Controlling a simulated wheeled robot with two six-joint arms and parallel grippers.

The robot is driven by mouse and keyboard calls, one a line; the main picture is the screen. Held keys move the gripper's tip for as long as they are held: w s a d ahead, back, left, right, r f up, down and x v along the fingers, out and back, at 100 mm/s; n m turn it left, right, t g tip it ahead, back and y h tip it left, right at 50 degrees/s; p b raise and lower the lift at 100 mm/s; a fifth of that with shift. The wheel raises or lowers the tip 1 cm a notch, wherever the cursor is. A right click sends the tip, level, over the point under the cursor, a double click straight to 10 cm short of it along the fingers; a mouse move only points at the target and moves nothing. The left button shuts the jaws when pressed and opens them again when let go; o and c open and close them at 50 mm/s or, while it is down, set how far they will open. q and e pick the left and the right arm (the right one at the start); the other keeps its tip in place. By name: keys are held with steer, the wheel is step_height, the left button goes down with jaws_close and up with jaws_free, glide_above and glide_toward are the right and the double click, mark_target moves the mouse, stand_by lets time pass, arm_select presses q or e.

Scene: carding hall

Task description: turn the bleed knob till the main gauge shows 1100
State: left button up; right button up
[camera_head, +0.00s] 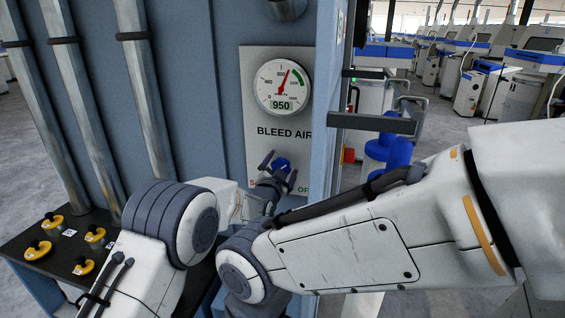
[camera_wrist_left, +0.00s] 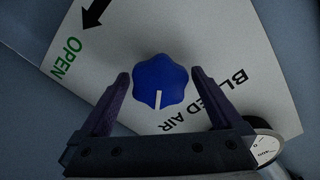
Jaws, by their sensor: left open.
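The main gauge (camera_head: 283,80) is on the white panel (camera_head: 253,112); its digital display reads 950 and its red needle points just right of the top. The blue lobed bleed knob (camera_head: 282,163) sits below the words BLEED AIR. My left gripper (camera_head: 278,169) is at the knob. In the left wrist view my open left gripper (camera_wrist_left: 161,77) has one finger on each side of the blue knob (camera_wrist_left: 159,84), with gaps between. The knob's white mark points down in that picture. A black arrow leads to the green OPEN. My right gripper is out of view.
My other arm crosses the lower right of the head view. A dark bar (camera_head: 372,123) juts out right of the cabinet. Blue cylinders (camera_head: 388,148) stand beyond it.

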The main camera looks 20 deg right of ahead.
arm_select(q)
steer(key=shift+w, duration=0.1)
steer(key=c, duration=1.3)
steer(key=shift+f+b, duration=0.15)
steer(key=shift+b, duration=0.4)
steer(key=n+b, duration=0.5)
steer(key=b, duration=0.4)
steer(key=shift+f+n, duration=0.15)
steer(key=shift+n, duration=0.15)
steer(key=n+b, duration=0.9)
steer(key=b, duration=0.1)
steer(key=shift+w+a, duration=0.1)
steer(key=shift+a, duration=0.05)
steer(key=shift+r+n+b, duration=0.2)
steer(key=shift+n+b, duration=1.4)
steer(key=shift+n, duration=0.3)
steer(key=o, duration=1.3)
